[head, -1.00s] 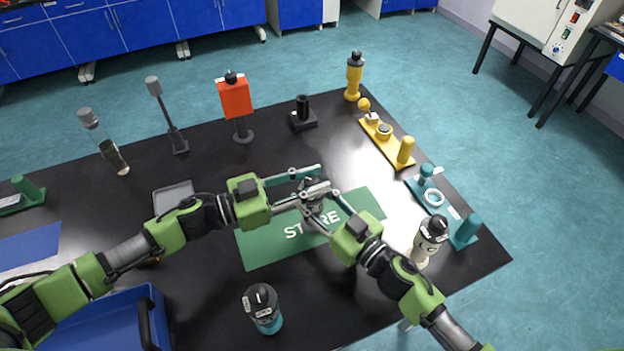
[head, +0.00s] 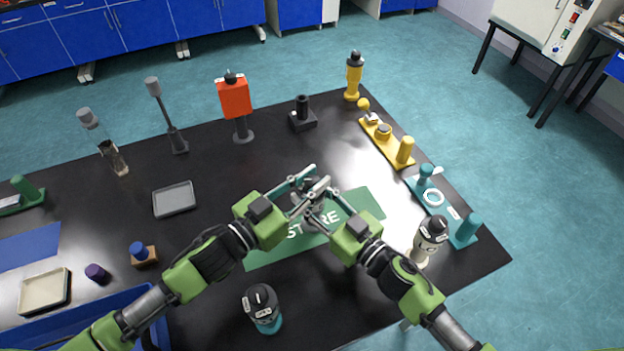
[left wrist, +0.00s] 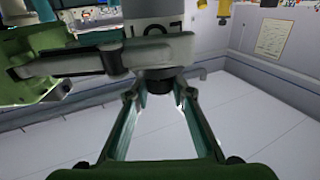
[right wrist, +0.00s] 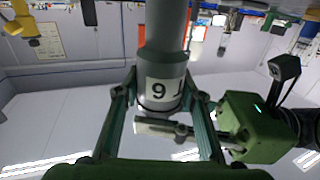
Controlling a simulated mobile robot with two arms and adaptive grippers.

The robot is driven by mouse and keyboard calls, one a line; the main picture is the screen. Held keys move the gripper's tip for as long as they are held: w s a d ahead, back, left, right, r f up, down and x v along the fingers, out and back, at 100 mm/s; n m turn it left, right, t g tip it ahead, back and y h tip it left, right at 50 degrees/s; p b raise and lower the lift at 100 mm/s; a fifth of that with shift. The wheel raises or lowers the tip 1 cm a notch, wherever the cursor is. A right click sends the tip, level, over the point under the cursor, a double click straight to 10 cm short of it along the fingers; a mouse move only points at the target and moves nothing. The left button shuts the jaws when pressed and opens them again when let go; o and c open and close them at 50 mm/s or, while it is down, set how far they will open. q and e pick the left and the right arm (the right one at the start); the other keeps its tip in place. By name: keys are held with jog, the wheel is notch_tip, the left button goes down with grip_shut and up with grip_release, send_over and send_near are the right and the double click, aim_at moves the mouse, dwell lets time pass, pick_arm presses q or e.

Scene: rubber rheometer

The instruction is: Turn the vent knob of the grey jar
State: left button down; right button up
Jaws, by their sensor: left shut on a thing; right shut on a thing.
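The grey jar (head: 313,216) is over the green STORE mat, largely hidden by both grippers in the head view. In the right wrist view the jar (right wrist: 164,65) has a white label, and my right gripper (right wrist: 163,98) is shut around its body. My left gripper (head: 312,180) is at the jar's top. In the left wrist view its fingers close on the dark vent knob (left wrist: 158,80) beyond the label. A right finger crosses in front of the jar there. I cannot tell whether the jar touches the mat.
The green STORE mat (head: 262,252) lies mid-table. A teal-based bottle (head: 263,312) stands in front, and a cream bottle (head: 430,238) stands right, near my right arm. A teal fixture (head: 442,210) and a yellow one (head: 387,142) line the right edge. A grey tray (head: 174,199) lies left.

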aim_at(312, 180)
pick_arm(q)
jog(key=shift+d+r+n+t+y, duration=0.15)
jog(key=shift+n+t+y, duration=0.25)
jog(key=shift+n+t, duration=0.1)
jog(key=shift+y, duration=0.3)
jog(key=shift+a+n+t+y, duration=0.2)
jog(key=shift+n+t+y, duration=0.1)
jog(key=c, duration=1.7)
grip_release()
notch_tip(312, 180, up, 10)
jog(key=shift+f, duration=0.1)
